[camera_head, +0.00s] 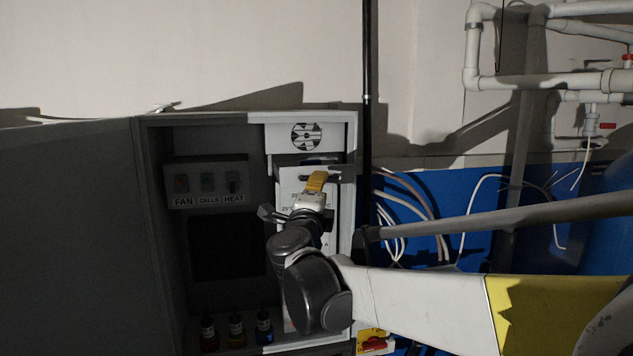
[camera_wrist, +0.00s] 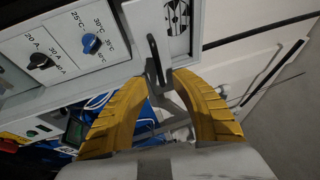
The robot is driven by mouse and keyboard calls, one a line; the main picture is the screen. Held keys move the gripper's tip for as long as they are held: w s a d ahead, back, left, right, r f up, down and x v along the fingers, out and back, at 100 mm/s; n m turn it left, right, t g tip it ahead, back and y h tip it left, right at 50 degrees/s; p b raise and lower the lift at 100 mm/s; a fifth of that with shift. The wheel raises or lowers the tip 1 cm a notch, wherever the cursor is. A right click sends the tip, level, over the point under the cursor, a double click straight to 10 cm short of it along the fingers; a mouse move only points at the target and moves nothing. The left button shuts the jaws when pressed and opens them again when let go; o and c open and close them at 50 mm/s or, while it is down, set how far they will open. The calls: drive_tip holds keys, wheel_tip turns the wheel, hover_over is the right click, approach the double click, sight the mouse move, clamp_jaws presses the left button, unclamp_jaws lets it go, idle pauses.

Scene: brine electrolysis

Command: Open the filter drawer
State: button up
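The grey cabinet (camera_head: 355,135) stands open. Its white upper right panel carries a round fan vent (camera_head: 306,137), which also shows at the top of the wrist view (camera_wrist: 177,13). A dark upright handle (camera_wrist: 153,50) stands out from the white front near the vent; I take it to be the filter drawer's handle. My gripper (camera_head: 316,181) is just below the vent panel. In the wrist view my gripper's yellow fingers (camera_wrist: 160,82) converge on the lower end of this handle, one on each side. Their contact faces are partly hidden. I cannot tell how far the drawer stands out.
A dial panel with a blue knob (camera_wrist: 91,43) and a black knob (camera_wrist: 40,61) lies beside the handle. Switches marked FAN, CELLS and HEAT (camera_head: 207,183) are at left. Small bottles (camera_head: 236,331) stand below. A black vertical pipe (camera_head: 367,60) runs close to the cabinet's right side.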

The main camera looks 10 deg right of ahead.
drive_tip(key=v, duration=0.7)
drive_tip(key=s+a+f+n+g+y+b, duration=0.1)
drive_tip(key=s+a+f+n+y+b, duration=0.2)
drive_tip(key=f+n+b, duration=0.55)
drive_tip(key=s+a+f+n+y+b, duration=0.1)
drive_tip(key=s+f+n+y+b, duration=0.35)
drive_tip(key=f, duration=0.65)
drive_tip(key=s+a+f+n+g+y+b, duration=0.1)
drive_tip(key=s+a+f+n+y+b, duration=0.25)
drive_tip(key=f+b, duration=0.55)
drive_tip(key=s+d+f+n+g+h+b, duration=0.1)
drive_tip(key=s+d+f+n+g+b, duration=0.1)
drive_tip(key=f, duration=1)
drive_tip(key=s+d+f+n+g+h+b, duration=0.1)
drive_tip(key=s+d+f+g+b, duration=0.3)
drive_tip(key=s+f+b, duration=0.4)
drive_tip(key=s+d+f+n+g+h+b, duration=0.1)
drive_tip(key=s+d+f+n+g+b, duration=0.2)
drive_tip(key=s+f, duration=0.5)
wheel_tip(320, 180, down, 8)
drive_tip(key=d+n+b, duration=0.1)
drive_tip(key=d+b, duration=0.1)
drive_tip(key=shift+d, duration=0.35)
drive_tip(key=shift+r, duration=0.15)
